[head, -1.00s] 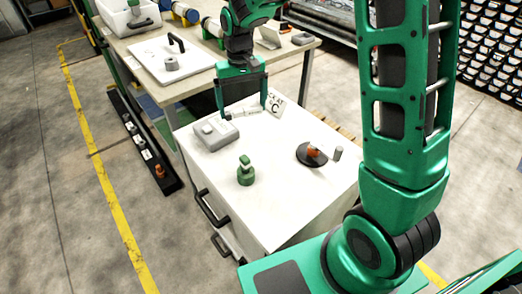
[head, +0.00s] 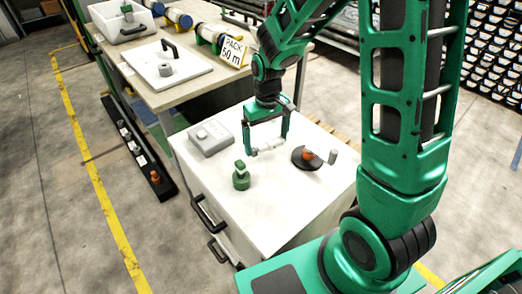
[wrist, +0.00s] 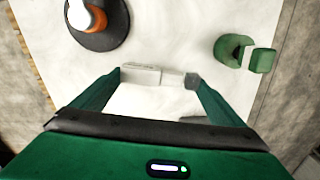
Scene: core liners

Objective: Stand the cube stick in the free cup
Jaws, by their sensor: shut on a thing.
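My gripper (head: 267,147) is shut on a pale bar with a darker grey block at one end, the cube stick (wrist: 165,77). The stick lies crosswise between the fingertips, roughly level, above the white cabinet top. A green upright piece (head: 241,179) with a block at its top stands nearer the cabinet's front; in the wrist view it shows as a rounded green form (wrist: 229,50) beside a green block, to the upper right. An orange cup (head: 308,154) sits on a black disc (wrist: 98,39) to the right of my gripper. A pale rod-like piece with a grey end (head: 333,157) rises from it.
A grey box with a round knob (head: 211,138) stands on the cabinet top (head: 275,205), left of my gripper. Behind is a bench (head: 165,97) with a handled white board and a "PACK 50 m" sign (head: 232,51).

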